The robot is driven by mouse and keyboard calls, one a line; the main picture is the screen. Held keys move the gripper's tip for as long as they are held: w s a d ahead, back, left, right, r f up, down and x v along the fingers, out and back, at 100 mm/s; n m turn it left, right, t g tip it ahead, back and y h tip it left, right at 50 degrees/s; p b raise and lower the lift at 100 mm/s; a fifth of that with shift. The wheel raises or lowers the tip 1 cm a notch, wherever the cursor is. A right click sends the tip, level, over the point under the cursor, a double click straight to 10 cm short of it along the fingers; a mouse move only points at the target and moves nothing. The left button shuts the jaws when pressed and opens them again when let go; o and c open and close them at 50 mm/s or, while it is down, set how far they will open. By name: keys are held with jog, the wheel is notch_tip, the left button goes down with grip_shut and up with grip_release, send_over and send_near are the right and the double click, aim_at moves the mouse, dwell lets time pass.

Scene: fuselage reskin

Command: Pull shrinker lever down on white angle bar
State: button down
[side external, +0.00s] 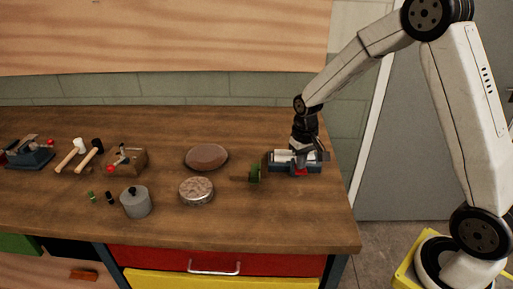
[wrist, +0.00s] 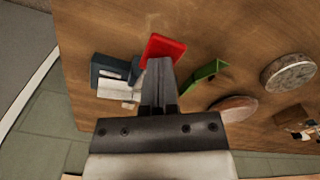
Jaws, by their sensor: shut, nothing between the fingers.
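The shrinker (side external: 312,166) is a dark blue-grey machine near the right end of the bench. It also shows in the wrist view (wrist: 104,72), left of my fingers. The white angle bar (side external: 292,156) lies across its top, and its pale part (wrist: 112,88) shows in the wrist view. The lever's red handle (side external: 301,172) is at the front; in the wrist view the red handle (wrist: 164,49) is right at my fingertips. My gripper (wrist: 160,66) is shut and empty, pointing down over the shrinker. Contact with the handle cannot be told, and the lever's shaft is hidden.
A green piece (side external: 255,173) stands just left of the shrinker. A brown disc (side external: 206,157), a round metal-rimmed block (side external: 196,191) and a grey pot (side external: 136,202) are farther left. Mallets (side external: 80,153) and another vise-like tool (side external: 30,153) are far left. The front right bench top is clear.

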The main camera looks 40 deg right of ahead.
jog(key=shift+r, duration=3.05)
jog(key=shift+s+a+f, duration=0.1)
jog(key=shift+s+a, duration=0.3)
jog(key=shift+s, duration=0.1)
jog(key=s+a+f+n+t, duration=0.1)
jog(key=s+a, duration=0.2)
jog(key=s, duration=0.3)
jog(key=s+a+f+n+t, duration=0.1)
jog(key=s+a+n, duration=0.1)
jog(key=s, duration=0.4)
jog(key=shift+s+a+f+t, duration=0.2)
jog(key=shift+s+a+t, duration=0.15)
jog(key=shift+a, duration=0.55)
